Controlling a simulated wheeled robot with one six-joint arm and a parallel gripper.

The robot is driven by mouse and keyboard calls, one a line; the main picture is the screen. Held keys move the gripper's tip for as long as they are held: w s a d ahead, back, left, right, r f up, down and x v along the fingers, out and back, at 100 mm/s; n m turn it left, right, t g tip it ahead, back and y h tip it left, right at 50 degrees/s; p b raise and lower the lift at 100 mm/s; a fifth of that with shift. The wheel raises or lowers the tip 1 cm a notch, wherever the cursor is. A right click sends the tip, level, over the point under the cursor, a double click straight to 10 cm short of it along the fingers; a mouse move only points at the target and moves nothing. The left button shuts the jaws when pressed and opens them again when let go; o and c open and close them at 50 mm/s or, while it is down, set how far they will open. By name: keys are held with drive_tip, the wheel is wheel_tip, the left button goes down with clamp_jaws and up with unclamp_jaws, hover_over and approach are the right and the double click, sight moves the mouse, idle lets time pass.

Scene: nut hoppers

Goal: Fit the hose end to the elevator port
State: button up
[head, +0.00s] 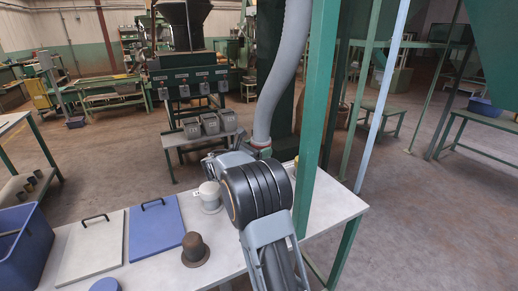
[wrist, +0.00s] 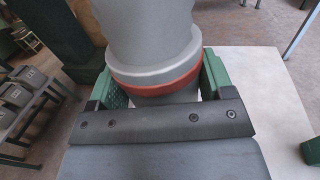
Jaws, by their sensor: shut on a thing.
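The thick grey hose (head: 284,75) hangs down from above in the head view. Its lower end, a grey cuff with a red band (wrist: 158,82), shows in the wrist view. My gripper (wrist: 160,88) is shut on this hose end, with a green pad on each side. In the head view my gripper (head: 262,150) is mostly hidden behind my own wrist, above the far edge of the bench. The hose end looks roughly upright. The elevator port cannot be made out clearly in either view, and the bottom of the cuff is hidden behind the gripper body.
A pale bench (head: 325,195) holds a white flanged piece (head: 209,200), a brown capped piece (head: 195,250), a blue lid (head: 155,227), a white lid (head: 90,247) and a blue crate (head: 22,250). A green post (head: 315,110) stands close right of my arm. Grey bins (head: 210,124) stand beyond.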

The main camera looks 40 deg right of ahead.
drive_tip(key=shift+f+b, duration=1.65)
drive_tip(key=shift+f, duration=1.3)
drive_tip(key=o, duration=1.1)
drive_tip(key=shift+c, duration=0.2)
drive_tip(key=shift+a, duration=0.1)
drive_tip(key=a, duration=0.7)
drive_tip(key=shift+s+a+p, duration=0.15)
drive_tip(key=shift+s+p, duration=0.15)
drive_tip(key=shift+s, duration=0.05)
